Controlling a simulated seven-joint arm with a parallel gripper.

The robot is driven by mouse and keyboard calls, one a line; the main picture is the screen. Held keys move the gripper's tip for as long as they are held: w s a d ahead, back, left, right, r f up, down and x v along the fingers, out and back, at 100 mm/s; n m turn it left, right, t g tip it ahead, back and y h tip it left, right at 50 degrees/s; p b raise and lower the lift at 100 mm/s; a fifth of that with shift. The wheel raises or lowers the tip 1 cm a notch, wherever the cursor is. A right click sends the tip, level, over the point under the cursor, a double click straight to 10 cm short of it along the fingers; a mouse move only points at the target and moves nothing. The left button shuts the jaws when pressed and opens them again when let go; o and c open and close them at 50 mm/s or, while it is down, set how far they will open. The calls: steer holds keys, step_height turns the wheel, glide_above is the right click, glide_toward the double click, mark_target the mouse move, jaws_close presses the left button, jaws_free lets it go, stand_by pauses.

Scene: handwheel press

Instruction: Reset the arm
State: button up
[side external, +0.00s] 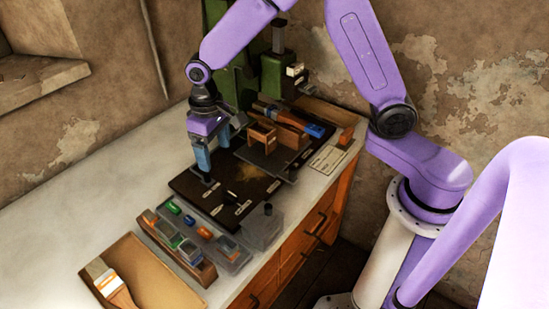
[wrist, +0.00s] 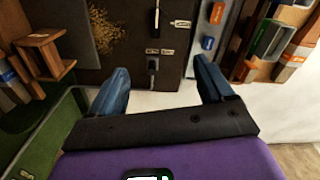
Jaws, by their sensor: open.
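My gripper (side external: 212,158) is open and empty. It points down above the far left part of a dark board (side external: 185,183) in the side view. In the wrist view its two blue fingers are spread apart, with a clear gap between the tips (wrist: 161,76). The board (wrist: 110,62) lies below and ahead there, with small pale labels and dark pieces on it. A green press (side external: 273,77) stands behind, partly hidden by my arm. A green part also shows at the lower left of the wrist view (wrist: 45,135).
A small wooden stand (side external: 262,136) sits on the board. The pale bench top (side external: 75,215) is clear at left.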

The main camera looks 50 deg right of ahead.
steer(key=s+d+r+n, duration=0.2)
steer(key=s+d+n, duration=0.1)
steer(key=s, duration=0.6)
steer(key=s+d+r+n, duration=0.3)
steer(key=s+d, duration=0.1)
steer(key=s, duration=0.5)
steer(key=s+d+r+n, duration=0.2)
steer(key=s+d+n, duration=0.1)
steer(key=s, duration=0.7)
steer(key=shift+d+r+n, duration=0.3)
steer(key=shift+d+r, duration=0.1)
steer(key=shift+d, duration=0.05)
steer(key=shift+c, duration=0.4)
